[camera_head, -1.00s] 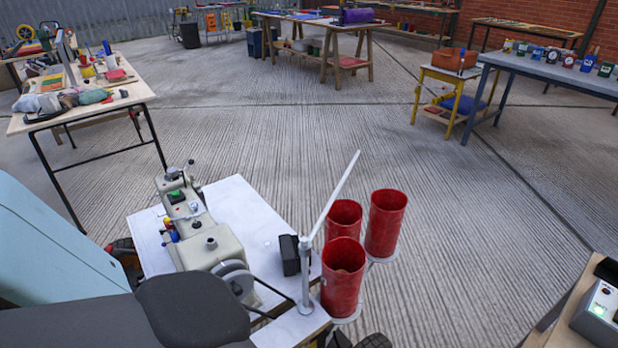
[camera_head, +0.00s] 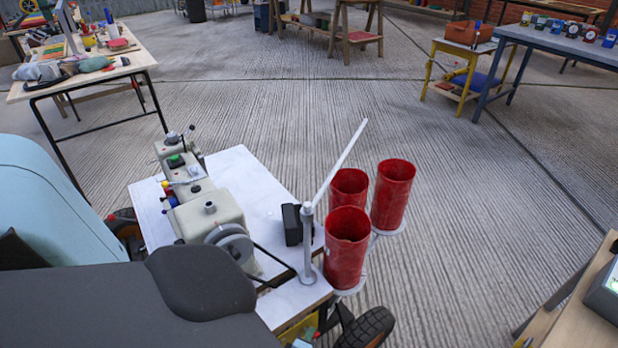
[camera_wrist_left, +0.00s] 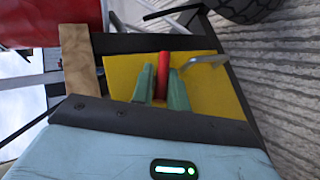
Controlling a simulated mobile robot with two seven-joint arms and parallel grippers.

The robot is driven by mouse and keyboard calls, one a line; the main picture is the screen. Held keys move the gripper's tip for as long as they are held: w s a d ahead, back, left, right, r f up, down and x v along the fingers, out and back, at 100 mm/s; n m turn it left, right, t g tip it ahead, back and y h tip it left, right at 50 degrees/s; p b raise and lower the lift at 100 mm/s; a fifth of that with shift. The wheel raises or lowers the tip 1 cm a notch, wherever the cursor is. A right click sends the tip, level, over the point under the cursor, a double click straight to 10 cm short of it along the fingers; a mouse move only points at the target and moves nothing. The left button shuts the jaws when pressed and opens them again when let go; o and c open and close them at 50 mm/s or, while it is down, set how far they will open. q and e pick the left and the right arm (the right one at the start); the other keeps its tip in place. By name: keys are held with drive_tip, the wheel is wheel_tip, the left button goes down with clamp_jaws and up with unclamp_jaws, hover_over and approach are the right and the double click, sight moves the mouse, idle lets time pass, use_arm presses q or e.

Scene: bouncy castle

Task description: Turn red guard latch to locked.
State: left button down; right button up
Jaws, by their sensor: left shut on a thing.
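The red guard latch (camera_wrist_left: 163,75) is a short red bar standing in front of a yellow panel (camera_wrist_left: 213,95) in the left wrist view. My left gripper (camera_wrist_left: 163,88) has two green fingers, one on each side of the red bar, and is shut on it. In the head view my dark grey and light blue left arm covers the lower left and hides the fingers and latch. A bit of the yellow panel (camera_head: 308,328) shows below the front corner of the white-topped cart (camera_head: 262,190). My right gripper is in neither view.
A bent grey metal rod (camera_wrist_left: 205,62) lies close to the right finger. The cart carries a beige machine (camera_head: 207,214), a post with a slanted white bar (camera_head: 307,245) and red cylinders (camera_head: 347,250). A wooden bench (camera_head: 570,310) stands at lower right.

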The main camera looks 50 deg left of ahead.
use_arm(q)
drive_tip(key=c, duration=1.4)
unclamp_jaws()
drive_tip(key=p+v, duration=0.4)
drive_tip(key=v, duration=0.3)
drive_tip(key=shift+s+d+r, duration=0.15)
drive_tip(key=shift+s+r, duration=0.05)
drive_tip(key=shift+s, duration=0.1)
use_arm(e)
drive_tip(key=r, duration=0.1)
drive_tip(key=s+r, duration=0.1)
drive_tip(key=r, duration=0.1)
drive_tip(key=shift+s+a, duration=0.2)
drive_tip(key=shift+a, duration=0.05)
use_arm(q)
drive_tip(key=shift+o, duration=0.4)
